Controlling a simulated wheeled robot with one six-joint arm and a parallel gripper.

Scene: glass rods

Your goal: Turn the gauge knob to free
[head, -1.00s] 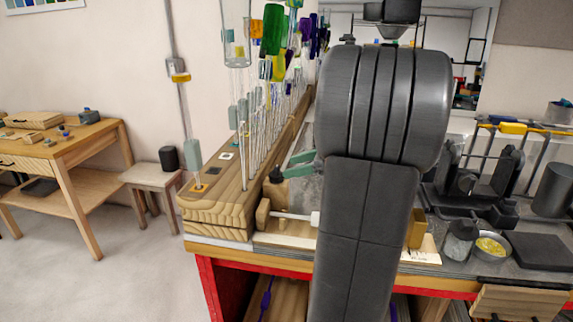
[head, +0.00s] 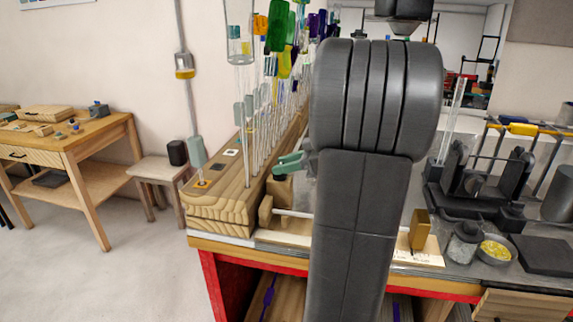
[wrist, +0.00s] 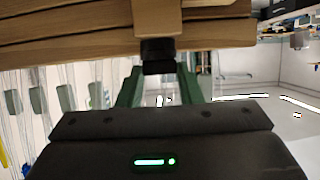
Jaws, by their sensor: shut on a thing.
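My gripper (wrist: 158,72) has green fingers, shown in the wrist view on either side of a small black knob (wrist: 158,50). The fingers are shut on this knob, which sits against a tan wooden block (wrist: 156,16). In the head view the green fingers of my gripper (head: 289,163) are just above a wooden block (head: 281,187) at the bench's left part, and the knob is not clearly visible there. A pale rod (head: 292,213) runs beside it from a wooden end piece (head: 265,209) and passes behind my arm. I cannot read the knob's setting.
A long wooden rack (head: 222,195) with upright glass rods stands left of my gripper. Right of my arm are a wooden piece (head: 419,229), a jar (head: 463,242), a bowl of yellow bits (head: 494,250) and a black fixture (head: 470,180). A wooden side table (head: 75,140) stands far left.

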